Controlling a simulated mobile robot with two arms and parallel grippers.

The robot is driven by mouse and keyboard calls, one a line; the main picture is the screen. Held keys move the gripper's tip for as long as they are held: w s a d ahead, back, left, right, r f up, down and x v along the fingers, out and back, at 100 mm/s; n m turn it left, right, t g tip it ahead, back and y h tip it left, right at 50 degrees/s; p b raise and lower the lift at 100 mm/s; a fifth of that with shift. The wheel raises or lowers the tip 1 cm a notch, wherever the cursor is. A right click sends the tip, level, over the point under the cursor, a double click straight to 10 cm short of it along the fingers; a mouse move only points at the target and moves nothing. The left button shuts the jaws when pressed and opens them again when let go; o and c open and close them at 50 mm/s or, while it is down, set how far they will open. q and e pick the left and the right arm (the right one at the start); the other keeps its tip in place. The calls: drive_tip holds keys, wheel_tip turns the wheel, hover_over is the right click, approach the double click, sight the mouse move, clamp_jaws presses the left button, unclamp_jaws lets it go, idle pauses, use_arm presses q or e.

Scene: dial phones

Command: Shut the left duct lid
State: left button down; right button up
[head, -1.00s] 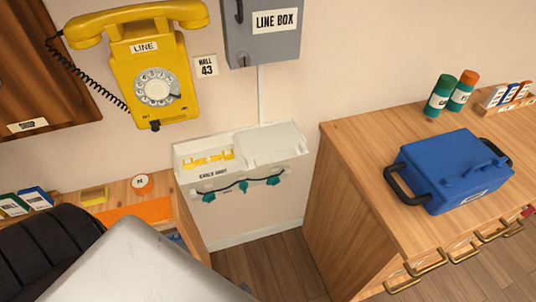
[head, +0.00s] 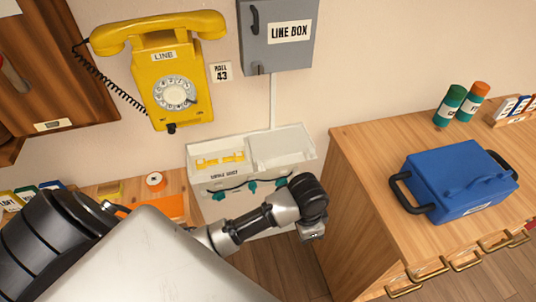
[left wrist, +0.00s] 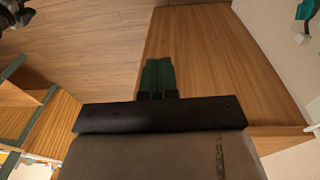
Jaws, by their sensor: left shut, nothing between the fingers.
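The white wall duct (head: 226,178) hangs below the yellow phone. Its left bay is open at the top and shows a yellow piece (head: 220,160) inside; I cannot make out the left lid clearly. The right part (head: 281,150) looks plain white; whether it is lid or open bay is hard to tell. My left gripper (head: 312,232) is below and right of the duct, apart from it. In the left wrist view its dark green fingers (left wrist: 158,70) are together and empty, in front of a wooden surface.
The yellow phone (head: 173,80) and the grey line box (head: 277,35) are on the wall above. A blue case (head: 458,180) stands on the wooden cabinet (head: 365,150) at right. Teal clips (head: 281,182) on a dark cord hang along the duct's front. Wooden floor lies below.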

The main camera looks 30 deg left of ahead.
use_arm(q)
drive_tip(key=w+a+r+g+y, duration=0.2)
drive_tip(key=w+a+r, duration=0.5)
drive_tip(key=w, duration=0.2)
drive_tip(key=w+a+r+g+y, duration=0.1)
drive_tip(key=w+a+r+y, duration=0.1)
drive_tip(key=w+a+r, duration=0.6)
drive_tip(key=x, duration=0.6)
drive_tip(key=p+x, duration=0.1)
drive_tip(key=x, duration=0.3)
drive_tip(key=shift+w+d+f, duration=0.15)
drive_tip(key=shift+w, duration=0.2)
drive_tip(key=shift+s+a+f+p, duration=0.15)
drive_tip(key=shift+s+a+p, duration=0.75)
drive_tip(key=shift+s+a, duration=0.4)
drive_tip(key=shift+s, duration=0.3)
drive_tip(key=shift+f, duration=0.1)
